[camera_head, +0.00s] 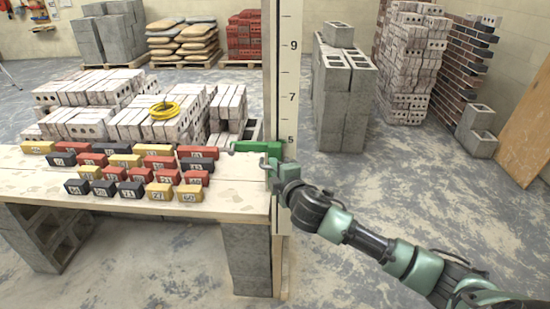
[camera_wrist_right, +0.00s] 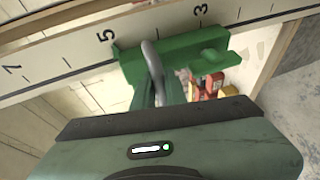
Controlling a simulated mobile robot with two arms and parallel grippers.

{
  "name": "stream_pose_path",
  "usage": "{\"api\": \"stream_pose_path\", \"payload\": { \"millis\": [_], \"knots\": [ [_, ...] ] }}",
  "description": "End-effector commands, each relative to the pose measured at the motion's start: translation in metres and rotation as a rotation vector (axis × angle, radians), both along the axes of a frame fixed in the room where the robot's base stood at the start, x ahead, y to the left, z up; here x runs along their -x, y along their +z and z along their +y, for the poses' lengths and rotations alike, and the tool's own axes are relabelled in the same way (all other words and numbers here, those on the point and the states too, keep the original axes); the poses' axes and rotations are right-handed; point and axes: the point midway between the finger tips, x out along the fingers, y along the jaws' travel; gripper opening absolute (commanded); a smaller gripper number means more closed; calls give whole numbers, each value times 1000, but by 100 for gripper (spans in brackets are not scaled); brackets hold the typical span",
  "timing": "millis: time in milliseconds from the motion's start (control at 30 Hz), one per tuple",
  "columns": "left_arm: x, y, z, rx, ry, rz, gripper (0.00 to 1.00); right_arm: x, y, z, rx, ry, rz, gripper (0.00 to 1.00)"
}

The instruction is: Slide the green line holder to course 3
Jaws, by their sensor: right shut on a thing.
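The green line holder (camera_head: 255,147) sits on the tall pale marked pole (camera_head: 286,75) just below the figure 5. It also shows in the right wrist view (camera_wrist_right: 190,55), lying across the pole's edge between the figures 5 and 3; the marks under it are hidden. My right gripper (camera_head: 274,168) is shut on the holder, and its finger shows against the holder in the right wrist view (camera_wrist_right: 153,70). The figures 5, 7 and 9 show in the head view; 3 shows only in the right wrist view. My left gripper is not in view.
A plank table (camera_head: 228,205) left of the pole bears several numbered red, yellow and dark blocks (camera_head: 130,160). White brick stacks (camera_head: 90,90) with a yellow coil (camera_head: 164,109) stand behind it. Grey blocks (camera_head: 343,100) stand behind right.

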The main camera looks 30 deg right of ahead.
Motion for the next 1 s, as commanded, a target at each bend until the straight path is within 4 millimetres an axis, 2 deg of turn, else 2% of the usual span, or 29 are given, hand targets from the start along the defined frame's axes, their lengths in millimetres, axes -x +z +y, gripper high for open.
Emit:
{"api": "stream_pose_path", "payload": {
  "millis": [33,200,667,700,767,1000],
  "knots": [
    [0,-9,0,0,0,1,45,1,-16,1,-2,1,7,0],
    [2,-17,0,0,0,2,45,1,-31,1,-1,2,5,0],
    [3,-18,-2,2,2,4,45,0,-35,1,-2,2,3,0],
    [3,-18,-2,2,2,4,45,0,-35,1,-2,2,3,15],
    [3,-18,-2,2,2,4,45,0,-34,1,-1,2,3,32],
    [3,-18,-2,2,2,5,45,0,-33,0,0,1,1,34]
  ]
}}
